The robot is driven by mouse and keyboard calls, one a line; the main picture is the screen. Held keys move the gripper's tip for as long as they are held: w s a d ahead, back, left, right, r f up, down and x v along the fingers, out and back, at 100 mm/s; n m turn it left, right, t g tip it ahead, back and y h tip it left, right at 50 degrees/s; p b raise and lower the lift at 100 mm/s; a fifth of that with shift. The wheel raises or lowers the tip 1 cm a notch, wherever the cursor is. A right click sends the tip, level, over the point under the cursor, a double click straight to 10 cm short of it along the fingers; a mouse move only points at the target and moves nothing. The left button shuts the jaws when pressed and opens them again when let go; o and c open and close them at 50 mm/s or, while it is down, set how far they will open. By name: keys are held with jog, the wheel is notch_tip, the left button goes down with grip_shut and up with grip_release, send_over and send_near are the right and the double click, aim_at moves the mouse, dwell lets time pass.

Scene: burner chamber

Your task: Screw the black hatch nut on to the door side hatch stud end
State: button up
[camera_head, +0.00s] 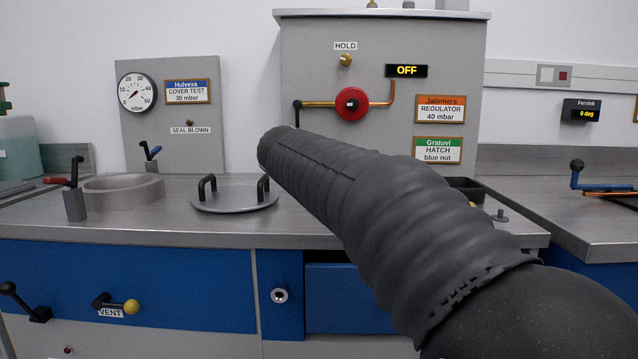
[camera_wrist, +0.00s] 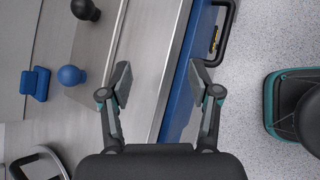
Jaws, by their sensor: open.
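My gripper (camera_wrist: 161,80) is open in the wrist view, its two fingers apart with nothing between them. It hangs over the counter's front edge. A black ball-shaped piece (camera_wrist: 85,9) and a blue ball-shaped piece (camera_wrist: 70,75) are on the steel surface to its left, with a lobed blue piece (camera_wrist: 36,84) farther left. I cannot tell whether any of these is the hatch nut. I cannot make out the door side hatch stud end. In the head view my dark arm sleeve hides my gripper and part of the counter.
A sign (camera_head: 438,150) reads "HATCH blue nut". A round lid (camera_head: 235,199) with two handles lies on the counter beside a grey ring (camera_head: 123,190). A stool (camera_wrist: 290,110) stands right of my gripper, over speckled floor.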

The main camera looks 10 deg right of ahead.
jog(key=w+r+n+h, duration=0.1)
jog(key=w, duration=0.2)
jog(key=w+r+n+h, duration=0.1)
jog(key=w+r+n, duration=0.1)
jog(key=w, duration=0.1)
jog(key=w+a+r+n+h, duration=0.1)
jog(key=w+r+h, duration=0.1)
jog(key=w, duration=0.1)
jog(key=shift+w+g, duration=0.15)
jog(key=shift+g, duration=0.25)
jog(key=x, duration=1.3)
jog(key=shift+d, duration=0.35)
grip_shut()
jog(key=shift+w, duration=0.1)
jog(key=shift+m+g+h, duration=0.3)
jog(key=shift+m+g, duration=0.3)
jog(key=shift+g, duration=0.3)
jog(key=shift+o, duration=1.4)
grip_release()
jog(key=shift+f, duration=0.1)
